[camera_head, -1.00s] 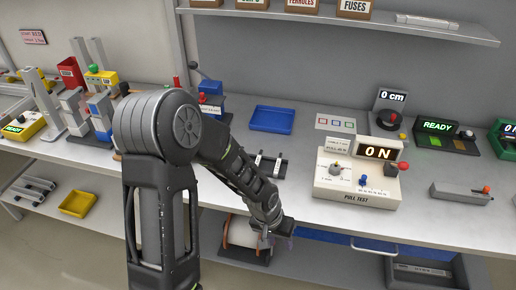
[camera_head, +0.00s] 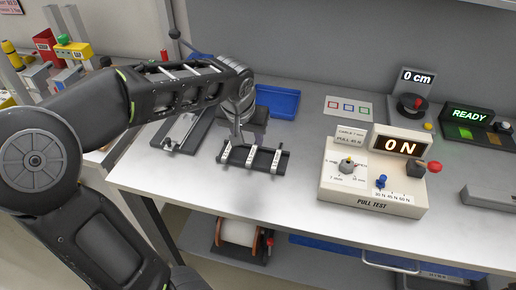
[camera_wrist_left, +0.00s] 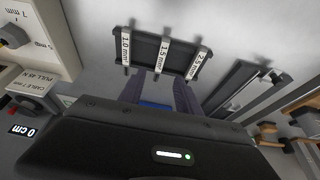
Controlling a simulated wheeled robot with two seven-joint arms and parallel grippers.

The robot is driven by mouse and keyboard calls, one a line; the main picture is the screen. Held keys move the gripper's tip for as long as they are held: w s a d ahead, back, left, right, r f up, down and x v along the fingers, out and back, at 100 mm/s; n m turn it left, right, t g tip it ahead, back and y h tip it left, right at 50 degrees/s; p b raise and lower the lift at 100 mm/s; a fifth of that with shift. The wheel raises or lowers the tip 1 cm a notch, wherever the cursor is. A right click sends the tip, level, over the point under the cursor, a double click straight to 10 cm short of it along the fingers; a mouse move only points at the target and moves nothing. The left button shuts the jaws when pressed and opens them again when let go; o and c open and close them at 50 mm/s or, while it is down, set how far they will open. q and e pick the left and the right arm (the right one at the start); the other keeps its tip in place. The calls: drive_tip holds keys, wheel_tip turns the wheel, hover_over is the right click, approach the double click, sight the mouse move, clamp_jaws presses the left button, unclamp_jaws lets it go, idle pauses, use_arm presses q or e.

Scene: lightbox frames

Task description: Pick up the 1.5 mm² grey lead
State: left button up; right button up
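A dark rack (camera_head: 264,160) on the table holds three pieces with white labels; it also shows in the left wrist view (camera_wrist_left: 145,48). There the middle label reads 1.5 mm (camera_wrist_left: 165,56), between 1.0 mm (camera_wrist_left: 125,45) and 2.5 (camera_wrist_left: 198,64). The middle label also shows in the head view (camera_head: 251,157). The grey of the lead itself is too small to make out. My left gripper (camera_head: 237,138) points down just behind the rack. In the wrist view its two fingers (camera_wrist_left: 159,90) are apart with nothing visible between them. My right gripper is not in view.
The pull test box (camera_head: 372,180) stands right of the rack. A blue tray (camera_head: 271,102) lies behind, and a long dark fixture (camera_head: 183,132) lies left. A white spool (camera_head: 238,231) sits on the lower shelf. The table in front of the rack is clear.

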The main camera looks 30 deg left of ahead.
sight(253, 151)
use_arm(q)
drive_tip(key=shift+w+a, duration=0.15)
drive_tip(key=shift+s+r, duration=0.25)
drive_tip(key=shift+s, duration=0.05)
drive_tip(key=shift+x, duration=1.4)
drive_tip(key=shift+d+p+x, duration=0.15)
drive_tip(key=shift+p+x, duration=0.1)
drive_tip(key=shift+x, duration=1.05)
drive_tip(key=shift+d+p+x, duration=0.15)
drive_tip(key=shift+p+x, duration=0.05)
drive_tip(key=shift+x, duration=1.15)
drive_tip(key=shift+s, duration=0.1)
clamp_jaws()
